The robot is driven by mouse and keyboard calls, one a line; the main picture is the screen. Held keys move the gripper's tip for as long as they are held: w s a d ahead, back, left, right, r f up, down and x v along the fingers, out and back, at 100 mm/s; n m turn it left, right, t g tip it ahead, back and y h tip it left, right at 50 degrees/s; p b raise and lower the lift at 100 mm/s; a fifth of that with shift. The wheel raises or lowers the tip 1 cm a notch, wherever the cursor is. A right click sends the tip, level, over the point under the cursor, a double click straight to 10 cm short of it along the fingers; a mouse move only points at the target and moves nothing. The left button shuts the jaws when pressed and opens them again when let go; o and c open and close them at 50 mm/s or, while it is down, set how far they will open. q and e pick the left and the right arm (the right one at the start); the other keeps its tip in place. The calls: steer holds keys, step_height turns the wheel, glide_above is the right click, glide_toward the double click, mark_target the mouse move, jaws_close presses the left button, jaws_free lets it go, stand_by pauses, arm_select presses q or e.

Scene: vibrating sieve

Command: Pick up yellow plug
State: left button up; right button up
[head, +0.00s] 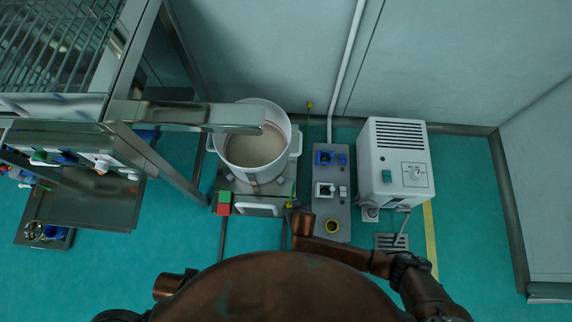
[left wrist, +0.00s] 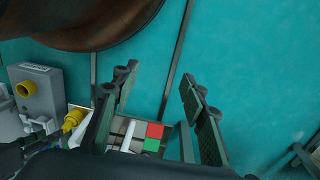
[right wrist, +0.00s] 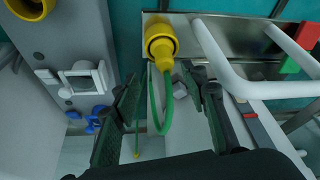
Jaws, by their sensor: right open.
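The yellow plug (right wrist: 160,45) with its green cable sits upright on a metal ledge in the right wrist view. It also shows small in the head view (head: 290,204) and at the lower left of the left wrist view (left wrist: 73,120). My right gripper (right wrist: 163,82) is open. Its fingertips are on either side of the plug's cable in the picture, with the plug just beyond them; I cannot tell the exact gap. My left gripper (left wrist: 158,92) is open and empty, over the floor and away from the plug.
A grey socket box (head: 345,208) with a yellow socket (head: 332,226) stands right of the plug. A white sieve bucket (head: 232,161) stands behind it. Red and green buttons (head: 224,203) and a white handle bar (right wrist: 233,88) are close by. A white cabinet (head: 397,150) stands further right.

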mark_target(290, 205)
steer(key=shift+b+x, duration=0.7)
steer(key=shift+x, duration=0.4)
steer(key=b+x, duration=0.4)
steer(key=x, duration=0.1)
steer(key=shift+s+a, duration=0.1)
steer(key=shift+a, duration=0.25)
steer(key=shift+f+b, duration=0.25)
steer(key=shift+b, duration=0.05)
arm_select(q)
steer(key=w+d+f+t+h, duration=0.2)
steer(key=w+d+f+t, duration=0.3)
steer(key=w+d+f, duration=0.2)
step_height(290, 205, down, 3)
steer(key=shift+w+d, duration=0.15)
steer(key=shift+w, duration=1.1)
arm_select(e)
steer(key=shift+w, duration=0.2)
jaws_close()
